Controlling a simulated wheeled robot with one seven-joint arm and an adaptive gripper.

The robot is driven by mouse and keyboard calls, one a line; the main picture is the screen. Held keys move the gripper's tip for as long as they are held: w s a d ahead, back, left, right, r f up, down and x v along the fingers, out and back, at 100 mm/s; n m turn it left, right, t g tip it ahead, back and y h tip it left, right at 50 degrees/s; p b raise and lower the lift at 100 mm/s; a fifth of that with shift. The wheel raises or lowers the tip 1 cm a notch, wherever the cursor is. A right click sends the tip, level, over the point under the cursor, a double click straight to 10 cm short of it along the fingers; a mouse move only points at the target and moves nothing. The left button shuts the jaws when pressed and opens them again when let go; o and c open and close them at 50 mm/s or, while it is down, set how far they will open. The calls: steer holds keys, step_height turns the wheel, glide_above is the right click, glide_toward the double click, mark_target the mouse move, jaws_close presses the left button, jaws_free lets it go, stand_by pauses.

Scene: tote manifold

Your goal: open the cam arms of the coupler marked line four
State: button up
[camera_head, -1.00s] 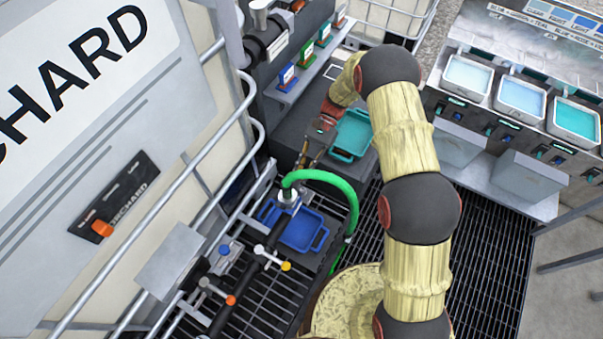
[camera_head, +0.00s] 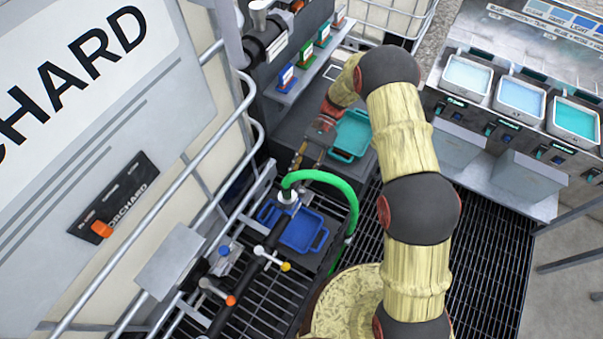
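A silver coupler (camera_head: 288,196) sits at the end of a green hose (camera_head: 335,184), which arches up and drops to the right. No line number is legible on it, and its cam arms are too small to make out.
A black pipe (camera_head: 259,250) with coloured valve handles runs toward the front left. Metal rails (camera_head: 171,205) and a large white tank (camera_head: 160,85) bound the left side.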

steer(key=v, duration=1.2)
